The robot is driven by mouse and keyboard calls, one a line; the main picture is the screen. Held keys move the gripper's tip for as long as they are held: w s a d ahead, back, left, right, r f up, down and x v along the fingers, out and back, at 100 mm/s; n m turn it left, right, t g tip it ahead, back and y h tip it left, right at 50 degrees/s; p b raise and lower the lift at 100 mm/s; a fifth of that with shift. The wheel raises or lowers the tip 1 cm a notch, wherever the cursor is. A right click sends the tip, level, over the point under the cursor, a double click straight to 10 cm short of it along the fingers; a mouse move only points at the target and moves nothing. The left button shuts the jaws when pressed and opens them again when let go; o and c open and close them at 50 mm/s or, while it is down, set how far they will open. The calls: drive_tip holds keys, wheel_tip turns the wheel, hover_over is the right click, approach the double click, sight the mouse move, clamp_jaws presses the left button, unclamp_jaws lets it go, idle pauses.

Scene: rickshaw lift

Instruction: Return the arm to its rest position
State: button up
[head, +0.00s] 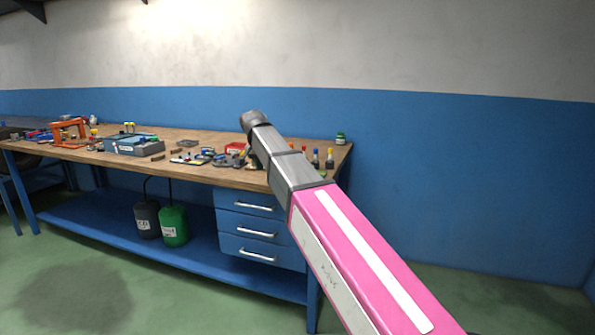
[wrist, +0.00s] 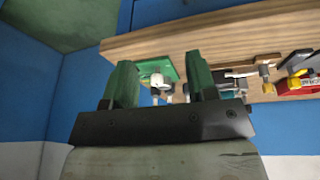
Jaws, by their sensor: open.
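My arm, pink with a grey end section, reaches from the lower right toward the workbench in the head view. The gripper cannot be made out there, behind or below the grey section. In the wrist view my gripper (wrist: 156,78) shows two green fingers standing apart, open, with nothing held between them. The workbench top (wrist: 205,35) and small items on it show beyond the fingers, which look apart from them.
The wooden workbench (head: 180,137) carries a blue-grey toolbox (head: 133,145), an orange frame (head: 70,132), several small bottles and a green jar (head: 341,138). Blue drawers (head: 252,228) and a green canister (head: 173,225) sit below. The floor in front is clear.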

drive_tip(key=s+d+f+n+g, duration=0.1)
drive_tip(key=s+d+f+n, duration=0.15)
drive_tip(key=d+f, duration=0.95)
drive_tip(key=s+d+f+n, duration=0.1)
drive_tip(key=s+d+f, duration=0.5)
drive_tip(key=f, duration=0.3)
drive_tip(key=s+d+f+n+g+y, duration=0.1)
drive_tip(key=s+d+f, duration=0.5)
drive_tip(key=f, duration=0.3)
drive_tip(key=s+d+f+n+g+y, duration=0.1)
drive_tip(key=s+d+f, duration=0.5)
drive_tip(key=f, duration=0.3)
drive_tip(key=shift+s+f, duration=0.15)
drive_tip(key=shift+s, duration=0.05)
